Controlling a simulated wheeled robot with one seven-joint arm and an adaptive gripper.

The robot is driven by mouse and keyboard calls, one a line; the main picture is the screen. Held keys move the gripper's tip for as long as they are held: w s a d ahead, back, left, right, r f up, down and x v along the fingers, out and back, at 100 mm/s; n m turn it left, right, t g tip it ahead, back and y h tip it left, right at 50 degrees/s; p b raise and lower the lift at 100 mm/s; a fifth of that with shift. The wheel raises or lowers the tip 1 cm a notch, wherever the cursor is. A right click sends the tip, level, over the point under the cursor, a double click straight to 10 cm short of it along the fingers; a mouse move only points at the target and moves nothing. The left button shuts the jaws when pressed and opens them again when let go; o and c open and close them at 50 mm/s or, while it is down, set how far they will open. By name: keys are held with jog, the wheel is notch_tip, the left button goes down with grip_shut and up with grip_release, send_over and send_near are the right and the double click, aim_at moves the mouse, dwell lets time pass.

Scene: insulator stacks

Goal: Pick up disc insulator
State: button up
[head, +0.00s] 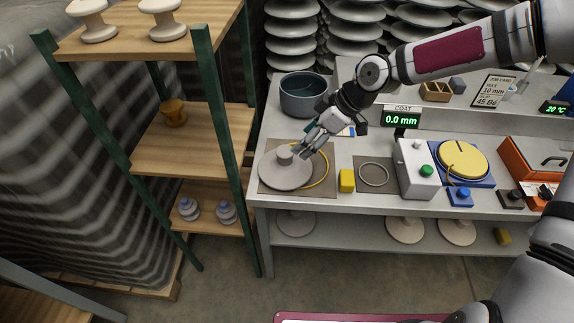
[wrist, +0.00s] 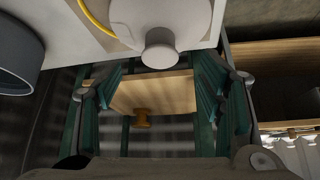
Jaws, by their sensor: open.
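The disc insulator (head: 285,173) is a pale grey disc with a short round knob on top. It lies on a brown mat (head: 325,185) at the left end of the workbench, knob up. My gripper (head: 303,150) is just right of the knob in the head view, above the disc. In the wrist view the knob of the disc insulator (wrist: 160,50) shows ahead, between and beyond the teal finger pads of my gripper (wrist: 162,92). The fingers are spread wide with nothing between them. Whether they touch the disc cannot be told.
A yellow ring lies partly beside the disc. A dark pot (head: 304,96) stands behind it, and a yellow block (head: 347,181) to the right. A shelf rack (head: 180,150) with green posts stands close on the left. More pale discs (head: 405,229) lie on the bench's lower shelf.

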aim_at(289, 151)
jog(key=x, duration=0.8)
jog(key=shift+w+a+f, duration=0.15)
jog(key=shift+a, duration=0.25)
grip_shut()
